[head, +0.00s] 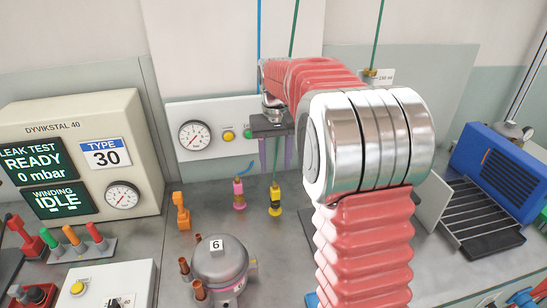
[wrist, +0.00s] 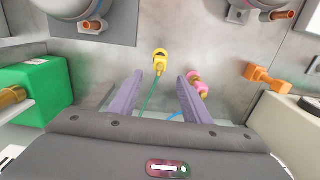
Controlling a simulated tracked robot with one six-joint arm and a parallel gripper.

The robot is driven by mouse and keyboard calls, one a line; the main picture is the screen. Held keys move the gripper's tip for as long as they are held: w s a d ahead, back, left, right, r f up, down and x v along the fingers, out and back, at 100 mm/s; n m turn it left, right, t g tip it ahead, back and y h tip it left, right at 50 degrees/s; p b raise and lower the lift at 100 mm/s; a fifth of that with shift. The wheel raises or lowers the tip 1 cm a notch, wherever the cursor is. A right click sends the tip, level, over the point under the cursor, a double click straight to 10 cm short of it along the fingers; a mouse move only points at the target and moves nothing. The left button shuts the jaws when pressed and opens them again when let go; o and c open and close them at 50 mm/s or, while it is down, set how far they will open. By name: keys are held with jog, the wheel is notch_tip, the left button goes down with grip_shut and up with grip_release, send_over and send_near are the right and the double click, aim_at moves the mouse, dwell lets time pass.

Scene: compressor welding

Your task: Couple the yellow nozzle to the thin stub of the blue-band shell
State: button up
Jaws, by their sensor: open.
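The yellow nozzle (head: 275,200) stands upright on the bench with a green hose from its top. It also shows in the wrist view (wrist: 160,58), just beyond the fingertips and roughly centred between them. My gripper (head: 275,165) is open and empty above the nozzle, its purple fingers apart; in the wrist view (wrist: 160,82) the green hose runs between them. A shell (wrist: 68,8) is cut off at the top left of the wrist view, with a copper stub (wrist: 91,26); its band colour cannot be told. My arm hides that area in the head view.
A pink nozzle (head: 239,194) stands just left of the yellow one, close to a finger. An orange tool (head: 181,212) stands farther left. A shell marked 6 (head: 220,265) with copper stubs is in front. A green block (wrist: 35,92) lies left in the wrist view.

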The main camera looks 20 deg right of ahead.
aim_at(275, 184)
notch_tip(275, 184, down, 12)
jog(key=shift+r, duration=0.15)
dwell(0.4)
jog(key=shift+c, duration=0.2)
grip_shut()
dwell(0.7)
dwell(0.5)
jog(key=shift+r, duration=0.45)
jog(key=shift+r, duration=1.85)
